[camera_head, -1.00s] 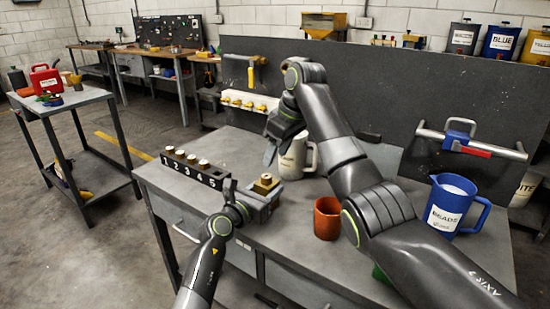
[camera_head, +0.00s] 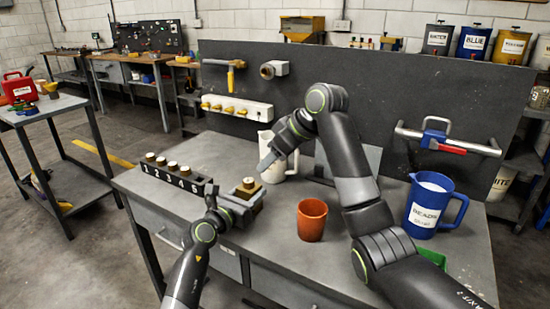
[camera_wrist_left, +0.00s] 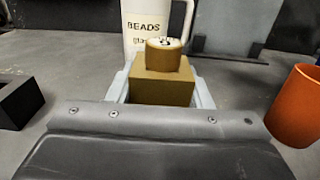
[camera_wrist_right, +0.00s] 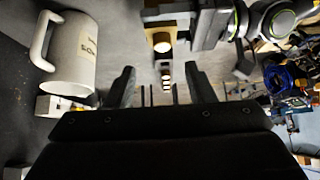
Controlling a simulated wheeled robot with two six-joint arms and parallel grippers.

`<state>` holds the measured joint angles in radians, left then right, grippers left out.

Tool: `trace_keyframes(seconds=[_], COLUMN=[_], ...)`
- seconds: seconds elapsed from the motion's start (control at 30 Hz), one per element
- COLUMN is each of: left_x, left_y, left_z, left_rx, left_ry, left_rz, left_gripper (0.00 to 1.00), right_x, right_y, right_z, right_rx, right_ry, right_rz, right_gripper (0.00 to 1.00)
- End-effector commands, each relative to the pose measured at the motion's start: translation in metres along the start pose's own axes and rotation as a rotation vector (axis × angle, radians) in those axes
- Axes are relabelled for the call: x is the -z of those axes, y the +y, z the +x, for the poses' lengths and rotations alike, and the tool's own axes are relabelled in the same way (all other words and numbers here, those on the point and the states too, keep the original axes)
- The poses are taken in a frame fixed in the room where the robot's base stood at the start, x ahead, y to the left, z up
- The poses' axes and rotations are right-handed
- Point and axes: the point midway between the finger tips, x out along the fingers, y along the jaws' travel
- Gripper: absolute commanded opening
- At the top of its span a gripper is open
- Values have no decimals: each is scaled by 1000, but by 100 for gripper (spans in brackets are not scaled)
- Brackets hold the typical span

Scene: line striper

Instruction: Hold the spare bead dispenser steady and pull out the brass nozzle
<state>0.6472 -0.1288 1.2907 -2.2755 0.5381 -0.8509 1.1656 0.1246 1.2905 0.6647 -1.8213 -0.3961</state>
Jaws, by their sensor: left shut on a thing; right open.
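The spare bead dispenser appears as a square brass block (camera_head: 246,191) held low over the workbench; its round brass nozzle (camera_head: 249,182) sits upright on top. My left gripper (camera_wrist_left: 162,95) is shut on the block, with pale jaws on both sides. The nozzle also shows in the left wrist view (camera_wrist_left: 165,56), seated in the block. My right gripper (camera_head: 268,163) is open and empty, above and right of the block, in front of the white jug. In the right wrist view its two fingers (camera_wrist_right: 162,88) stand apart, with the block (camera_wrist_right: 158,37) beyond them.
A numbered rack (camera_head: 175,176) with several brass-topped pieces stands left of the block. The white BEADS jug (camera_head: 277,172) is behind, an orange cup (camera_head: 312,219) to the right. A blue jug (camera_head: 431,205) stands farther right. A dark back panel (camera_head: 370,90) bounds the bench.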

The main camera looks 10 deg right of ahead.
Motion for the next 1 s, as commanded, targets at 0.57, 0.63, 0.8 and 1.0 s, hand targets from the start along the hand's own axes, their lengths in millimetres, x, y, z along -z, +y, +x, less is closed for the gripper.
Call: trace_keyframes(seconds=[0.57, 0.63, 0.8, 1.0], left_x=[0, 0, 0, 0], left_y=[0, 0, 0, 0], left_z=[0, 0, 0, 0], left_rx=[0, 0, 0, 0], left_ry=[1, 1, 1, 1], left_rz=[0, 0, 0, 0], left_gripper=[4, 4, 4, 4], right_x=[-5, -4, -4, -3], right_y=[-4, -4, -4, -3], right_z=[31, 39, 60, 80], right_rx=[4, 3, 3, 2], right_ry=[40, 40, 39, 40], right_rz=[-4, -3, -4, -4], right_gripper=[49, 49, 49, 49])
